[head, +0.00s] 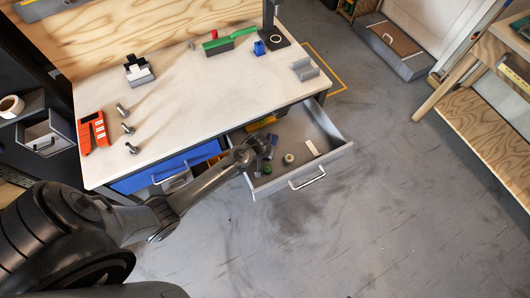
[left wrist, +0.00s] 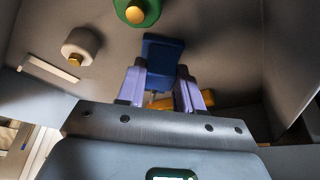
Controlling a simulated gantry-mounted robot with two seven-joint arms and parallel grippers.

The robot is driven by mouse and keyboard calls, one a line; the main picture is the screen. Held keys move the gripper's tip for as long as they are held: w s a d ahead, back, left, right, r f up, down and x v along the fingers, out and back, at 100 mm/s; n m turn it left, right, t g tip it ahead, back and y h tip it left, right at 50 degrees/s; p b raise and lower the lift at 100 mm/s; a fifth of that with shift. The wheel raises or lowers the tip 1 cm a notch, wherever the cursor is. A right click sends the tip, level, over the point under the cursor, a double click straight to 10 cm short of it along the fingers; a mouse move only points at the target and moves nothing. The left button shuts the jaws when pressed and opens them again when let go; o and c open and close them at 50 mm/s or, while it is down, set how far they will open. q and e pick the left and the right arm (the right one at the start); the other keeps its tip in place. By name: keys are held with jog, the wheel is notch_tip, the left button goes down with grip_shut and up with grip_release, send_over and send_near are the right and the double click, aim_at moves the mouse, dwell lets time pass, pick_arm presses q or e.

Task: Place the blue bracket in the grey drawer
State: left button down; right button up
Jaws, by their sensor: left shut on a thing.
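The grey drawer (head: 325,161) is pulled open under the right part of the workbench. My left gripper (head: 266,147) reaches over the drawer's left part from the left. In the left wrist view, the left gripper's two fingers (left wrist: 160,80) are shut on the blue bracket (left wrist: 163,50), which is held between their tips. In the head view the bracket is small and mostly lost against the gripper. The drawer floor (left wrist: 215,60) shows behind the bracket; I cannot tell whether the bracket touches it. My right gripper is not in view.
The drawer also holds a green round item (left wrist: 137,10), a cream roll (left wrist: 80,46), a pale strip (left wrist: 52,68) and a yellow item (head: 262,123). The workbench top (head: 210,95) carries several tools and parts. Floor in front is clear.

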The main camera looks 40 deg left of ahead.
pick_arm(q)
jog(key=shift+w+r, duration=0.15)
jog(key=c, duration=0.7)
grip_release()
jog(key=p+v, duration=0.3)
jog(key=v, duration=0.8)
jog(key=s+d+r+m, duration=0.2)
jog(key=s+d+r, duration=0.1)
jog(key=s, duration=0.3)
jog(key=s+d+r+m+h, duration=0.1)
jog(key=s+d+r+m, duration=0.1)
jog(key=s, duration=0.4)
jog(key=s+d+r+m+h, duration=0.1)
jog(key=s+d+r+m, duration=0.2)
jog(key=s+d+r, duration=0.1)
jog(key=shift+s+d+r, duration=0.2)
jog(key=shift+s+r, duration=0.6)
jog(key=shift+s, duration=0.3)
